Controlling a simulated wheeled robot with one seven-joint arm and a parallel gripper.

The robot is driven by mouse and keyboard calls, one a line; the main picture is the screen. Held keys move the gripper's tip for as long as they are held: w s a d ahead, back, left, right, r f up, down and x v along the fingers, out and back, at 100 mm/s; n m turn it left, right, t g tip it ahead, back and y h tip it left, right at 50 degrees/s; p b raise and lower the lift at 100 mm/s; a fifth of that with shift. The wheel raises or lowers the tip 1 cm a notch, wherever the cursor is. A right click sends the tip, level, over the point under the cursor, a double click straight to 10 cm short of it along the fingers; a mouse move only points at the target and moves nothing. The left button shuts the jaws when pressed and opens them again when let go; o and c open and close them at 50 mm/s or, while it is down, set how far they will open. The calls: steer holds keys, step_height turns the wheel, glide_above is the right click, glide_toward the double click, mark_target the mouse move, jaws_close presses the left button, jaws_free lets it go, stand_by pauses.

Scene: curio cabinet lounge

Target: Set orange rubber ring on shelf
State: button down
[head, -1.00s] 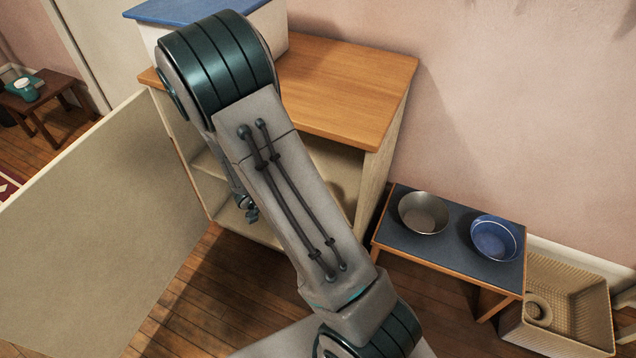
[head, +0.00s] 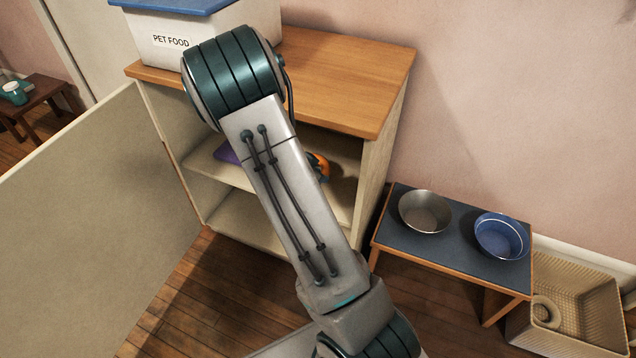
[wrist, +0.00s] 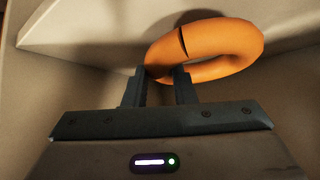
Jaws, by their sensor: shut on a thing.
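The orange rubber ring (wrist: 225,40) is in the wrist view, with its near left side between the fingertips of my gripper (wrist: 165,82). My gripper is shut on it. In the head view the ring (head: 319,166) shows partly from behind my arm, inside the open cabinet near the shelf (head: 343,191). The wrist view shows a pale panel behind the ring; I cannot tell whether the ring touches the shelf. The gripper itself is hidden behind my arm in the head view.
A purple thing (head: 227,154) lies on the shelf's left side. The cabinet door (head: 100,220) stands open at left. A pet food bin (head: 165,42) stands on top. Right of the cabinet, a low table (head: 455,247) holds two bowls; a wicker basket (head: 585,285) sits beyond.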

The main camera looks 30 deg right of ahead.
step_height(320, 180, down, 2)
steer(key=shift+b, duration=0.45)
steer(key=shift+w+d+f+b, duration=0.15)
steer(key=shift+f+b, duration=0.25)
steer(key=shift+b, duration=0.15)
steer(key=shift+r, duration=0.1)
steer(key=c, duration=1.2)
jaws_free()
